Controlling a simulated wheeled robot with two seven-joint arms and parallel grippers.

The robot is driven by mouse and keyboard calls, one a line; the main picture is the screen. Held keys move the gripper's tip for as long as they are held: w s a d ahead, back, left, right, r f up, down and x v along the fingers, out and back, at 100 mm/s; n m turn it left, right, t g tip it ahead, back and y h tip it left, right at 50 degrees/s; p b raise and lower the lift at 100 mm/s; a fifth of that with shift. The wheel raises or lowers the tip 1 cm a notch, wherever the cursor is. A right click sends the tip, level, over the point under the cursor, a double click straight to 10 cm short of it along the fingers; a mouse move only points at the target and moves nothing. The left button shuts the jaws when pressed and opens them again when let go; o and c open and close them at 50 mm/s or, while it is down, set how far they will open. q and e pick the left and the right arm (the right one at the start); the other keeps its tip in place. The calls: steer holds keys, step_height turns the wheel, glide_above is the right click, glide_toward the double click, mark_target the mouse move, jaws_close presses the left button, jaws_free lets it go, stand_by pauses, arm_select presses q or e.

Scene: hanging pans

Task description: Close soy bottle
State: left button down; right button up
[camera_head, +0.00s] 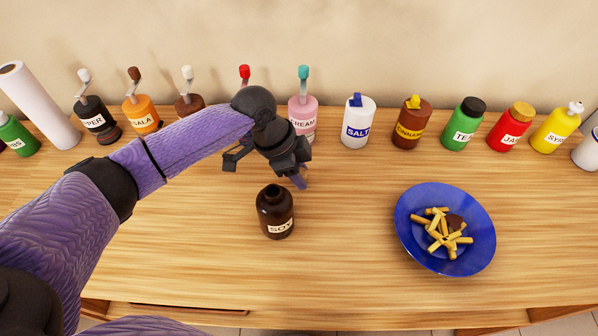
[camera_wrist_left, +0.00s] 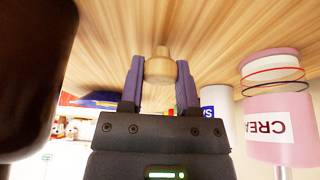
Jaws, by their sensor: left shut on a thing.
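The dark brown soy bottle (camera_head: 276,214) stands upright on the wooden counter, its neck open with no stopper in it. A large dark brown shape at the left of the left wrist view (camera_wrist_left: 30,80) looks like the same bottle, close by. My left gripper (camera_head: 299,181) is just behind and to the right of the bottle's neck in the head view. Its purple fingers are shut on a tan stopper (camera_wrist_left: 159,66), seen between the fingertips in the left wrist view. The stopper is apart from the bottle and hidden in the head view. My right gripper is not in view.
A blue plate (camera_head: 408,238) of fries sits to the right. Behind stand several bottles, including the pink cream bottle (camera_head: 303,121), white salt (camera_head: 358,112) and brown cinnamon (camera_head: 411,138). A paper roll (camera_head: 45,105) stands far left. The counter around the soy bottle is clear.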

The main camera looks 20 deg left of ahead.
arm_select(q)
step_height(320, 180, up, 9)
steer(key=p, duration=0.3)
steer(key=shift+f, duration=0.15)
steer(key=shift+r, duration=0.4)
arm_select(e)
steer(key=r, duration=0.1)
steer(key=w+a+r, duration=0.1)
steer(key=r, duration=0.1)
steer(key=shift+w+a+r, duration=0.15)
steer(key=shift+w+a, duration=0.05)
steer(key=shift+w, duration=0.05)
